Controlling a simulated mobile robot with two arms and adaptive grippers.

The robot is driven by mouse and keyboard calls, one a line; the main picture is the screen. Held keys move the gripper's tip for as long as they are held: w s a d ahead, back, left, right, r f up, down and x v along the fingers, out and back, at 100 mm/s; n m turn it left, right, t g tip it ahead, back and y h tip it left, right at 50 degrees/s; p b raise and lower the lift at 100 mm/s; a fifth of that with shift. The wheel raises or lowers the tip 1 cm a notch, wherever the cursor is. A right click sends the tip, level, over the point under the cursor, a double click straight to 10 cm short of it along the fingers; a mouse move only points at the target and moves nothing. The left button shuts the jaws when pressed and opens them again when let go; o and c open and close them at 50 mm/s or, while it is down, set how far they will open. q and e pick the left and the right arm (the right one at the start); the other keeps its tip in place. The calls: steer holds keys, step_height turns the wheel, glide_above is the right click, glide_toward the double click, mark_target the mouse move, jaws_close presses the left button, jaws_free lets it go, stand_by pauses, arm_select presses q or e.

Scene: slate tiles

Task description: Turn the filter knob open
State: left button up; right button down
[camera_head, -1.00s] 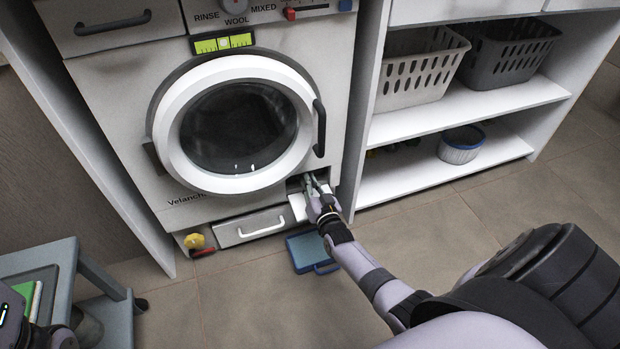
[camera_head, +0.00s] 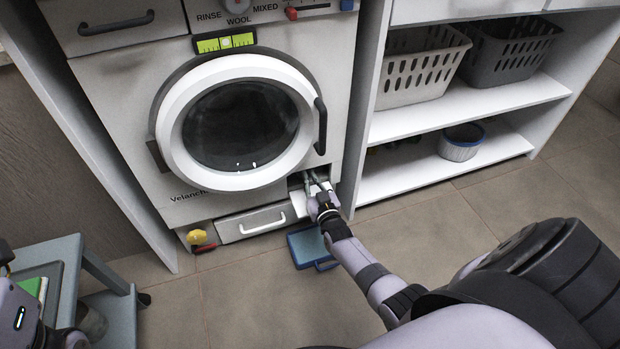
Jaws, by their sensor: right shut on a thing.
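The filter opening (camera_head: 296,181) is a dark recess at the washing machine's lower right corner, with its white flap (camera_head: 299,206) folded down in front. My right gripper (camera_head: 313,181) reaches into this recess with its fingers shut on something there. The filter knob itself is hidden behind the fingers and in shadow, so its angle cannot be read. Part of my left arm (camera_head: 30,318) shows at the lower left edge; its fingertips are not clearly seen.
A blue tray (camera_head: 303,246) lies on the tiles below the opening. A drawer with a white handle (camera_head: 262,221) and a yellow knob-like thing (camera_head: 197,237) are to the left. A grey-blue stand (camera_head: 60,255) is at lower left. Shelves (camera_head: 470,104) stand at right.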

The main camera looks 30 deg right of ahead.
steer(key=c, duration=1.7)
jaws_free()
steer(key=shift+s, duration=0.1)
steer(key=shift+s+a+f, duration=0.1)
steer(key=shift+s, duration=0.2)
steer(key=v, duration=1.1)
steer(key=shift+s, duration=0.1)
